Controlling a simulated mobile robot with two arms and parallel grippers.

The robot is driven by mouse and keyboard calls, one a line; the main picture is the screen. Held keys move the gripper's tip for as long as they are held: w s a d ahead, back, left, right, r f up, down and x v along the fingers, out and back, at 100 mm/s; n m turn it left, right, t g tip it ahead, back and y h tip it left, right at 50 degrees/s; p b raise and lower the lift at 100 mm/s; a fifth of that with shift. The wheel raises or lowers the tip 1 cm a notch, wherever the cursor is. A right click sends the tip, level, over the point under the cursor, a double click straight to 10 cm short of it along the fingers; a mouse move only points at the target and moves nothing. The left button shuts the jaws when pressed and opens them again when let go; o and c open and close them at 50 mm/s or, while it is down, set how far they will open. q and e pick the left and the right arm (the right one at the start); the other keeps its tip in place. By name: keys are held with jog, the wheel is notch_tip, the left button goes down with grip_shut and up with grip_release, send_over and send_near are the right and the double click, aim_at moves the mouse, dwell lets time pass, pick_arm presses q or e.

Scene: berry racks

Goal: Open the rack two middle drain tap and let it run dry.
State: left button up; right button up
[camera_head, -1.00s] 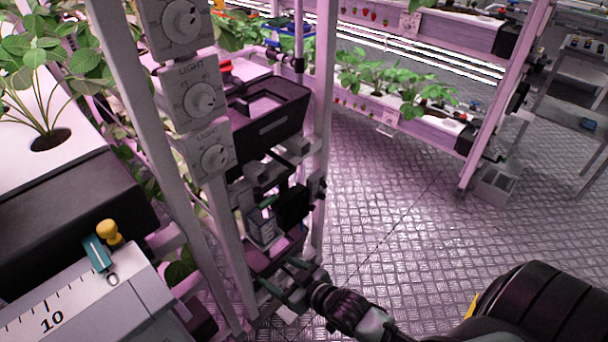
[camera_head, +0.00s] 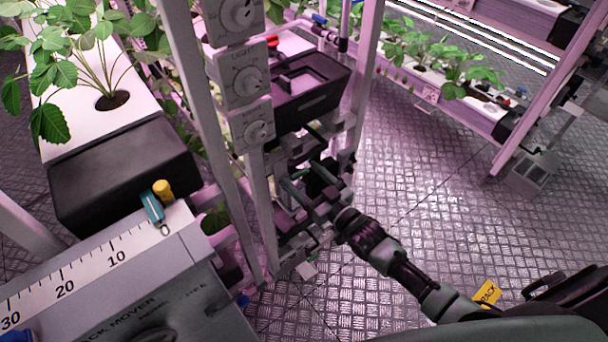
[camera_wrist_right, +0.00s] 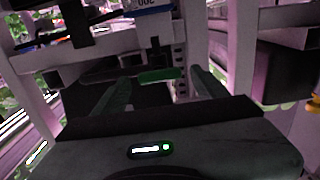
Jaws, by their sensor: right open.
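My right gripper (camera_head: 303,196) reaches in among the rack's lower framework, below a black trough (camera_head: 312,92). In the right wrist view its fingers (camera_wrist_right: 160,80) are open. A short green handle-like bar (camera_wrist_right: 160,75) shows between the fingertips; I cannot tell whether the fingers touch it, or whether it is the middle drain tap. The head view does not show that spot clearly, as the gripper and dark parts cover it. A red handle (camera_head: 272,41) sits behind the black trough, and a blue one (camera_head: 319,19) is farther back. My left gripper is out of view.
White posts with light dials (camera_head: 248,81) stand just left of my right gripper. A grey rack mover box (camera_head: 120,285) with a scale fills the lower left. A planted white trough (camera_head: 75,130) is behind it. The metal floor (camera_head: 420,180) to the right is clear.

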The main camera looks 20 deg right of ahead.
jog(key=shift+w+a, duration=0.1)
jog(key=shift+w, duration=0.1)
jog(key=c, duration=1.4)
